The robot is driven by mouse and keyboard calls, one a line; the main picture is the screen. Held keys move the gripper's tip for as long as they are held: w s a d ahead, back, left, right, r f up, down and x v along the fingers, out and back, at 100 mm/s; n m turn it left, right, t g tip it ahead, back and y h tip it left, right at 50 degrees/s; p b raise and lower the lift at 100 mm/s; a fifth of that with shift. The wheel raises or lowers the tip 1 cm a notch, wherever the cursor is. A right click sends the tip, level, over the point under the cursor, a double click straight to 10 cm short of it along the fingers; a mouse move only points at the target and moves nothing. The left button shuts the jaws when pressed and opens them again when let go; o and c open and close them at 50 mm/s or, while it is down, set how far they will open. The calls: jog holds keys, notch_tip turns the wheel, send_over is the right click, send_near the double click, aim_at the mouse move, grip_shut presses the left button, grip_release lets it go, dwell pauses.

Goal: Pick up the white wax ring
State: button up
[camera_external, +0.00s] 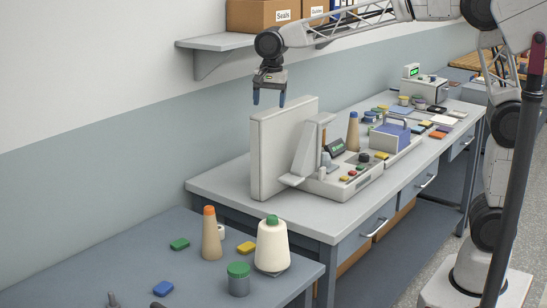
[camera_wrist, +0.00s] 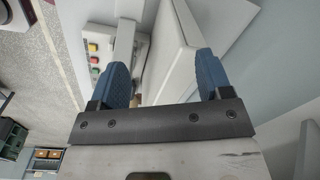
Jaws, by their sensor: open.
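My gripper (camera_external: 269,98) is open and empty, with its blue fingers pointing down, high above the far bench beside the upright grey panel. In the wrist view its two blue fingers (camera_wrist: 162,65) are spread apart with nothing between them. A small white round piece (camera_external: 221,232) stands on the near bench, partly hidden behind the tan cone with the orange top. It may be the white wax ring, but it is too small to be sure. It is well below my gripper and nearer the camera. I do not see it in the wrist view.
The near bench (camera_external: 130,245) holds a tan cone (camera_external: 211,240), a cream thread cone (camera_external: 271,246), a green-lidded jar (camera_external: 239,280) and small green, yellow and blue blocks. The tall panel (camera_external: 283,150) and button machine (camera_external: 350,178) stand on the far bench. A wall shelf (camera_external: 215,42) is behind my gripper.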

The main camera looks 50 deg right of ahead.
jog(key=w+a+f+m, duration=0.2)
jog(key=w+a+f, duration=0.15)
jog(key=a, duration=0.45)
jog(key=w+a+f+m, duration=0.25)
jog(key=w+a, duration=0.25)
jog(key=a, duration=0.3)
notch_tip(320, 180, down, 28)
jog(key=shift+w+d+g, duration=0.2)
jog(key=shift+d+g, duration=0.1)
jog(key=shift+f, duration=0.1)
jog(key=shift+f, duration=1.25)
jog(key=shift+f, duration=0.15)
jog(key=shift+f, duration=2.5)
